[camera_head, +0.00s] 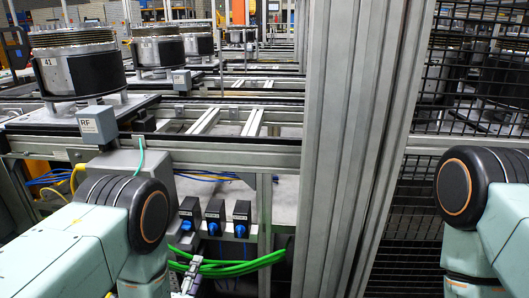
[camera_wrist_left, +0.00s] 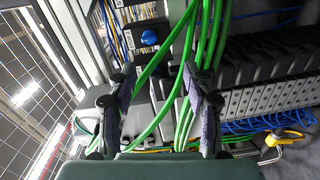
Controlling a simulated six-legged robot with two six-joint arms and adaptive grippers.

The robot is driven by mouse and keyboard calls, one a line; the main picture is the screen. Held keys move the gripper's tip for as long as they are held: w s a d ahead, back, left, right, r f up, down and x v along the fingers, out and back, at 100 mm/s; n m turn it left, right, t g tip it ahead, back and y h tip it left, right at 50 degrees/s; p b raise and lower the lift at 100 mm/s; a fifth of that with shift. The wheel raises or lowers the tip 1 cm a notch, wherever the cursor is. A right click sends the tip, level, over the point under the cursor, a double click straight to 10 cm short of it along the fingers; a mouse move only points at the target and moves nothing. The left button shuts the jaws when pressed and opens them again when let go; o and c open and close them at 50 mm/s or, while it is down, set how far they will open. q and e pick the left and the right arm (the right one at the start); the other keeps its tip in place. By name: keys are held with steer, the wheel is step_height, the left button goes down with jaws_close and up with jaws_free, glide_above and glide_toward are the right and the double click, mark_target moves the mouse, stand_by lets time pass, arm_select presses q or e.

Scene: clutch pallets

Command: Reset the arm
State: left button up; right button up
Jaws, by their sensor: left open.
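My left gripper (camera_head: 188,280) shows small at the bottom of the head view, below a row of black boxes with blue knobs (camera_head: 213,229). Its two fingers also show in the left wrist view (camera_wrist_left: 160,105), spread apart. Green cables (camera_wrist_left: 203,45) pass across the space between and behind the fingers; I cannot tell whether they touch. My left arm fills the lower left of the head view. My right arm shows at the right edge, and its gripper is out of view.
A metal post (camera_head: 355,150) stands between my arms, with black mesh fencing (camera_head: 425,170) to its right. A conveyor frame (camera_head: 230,150) carries clutch stacks (camera_head: 85,75) and a grey RF box (camera_head: 97,124). Green cables (camera_head: 235,268) hang beside the left gripper.

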arm_select(q)
steer(key=s+a+f+m+g, duration=0.2)
steer(key=s+f+m+g, duration=0.75)
steer(key=s+f, duration=0.4)
steer(key=s+r+m+g, duration=0.1)
steer(key=s+m+g, duration=0.2)
steer(key=s, duration=0.7)
steer(key=s+r+m+g, duration=0.2)
steer(key=s+g, duration=0.3)
steer(key=s, duration=0.5)
steer(key=shift+s+a+r+m+y, duration=0.3)
steer(key=shift+s+a+m, duration=0.1)
steer(key=shift+m, duration=0.15)
steer(key=shift+c, duration=0.2)
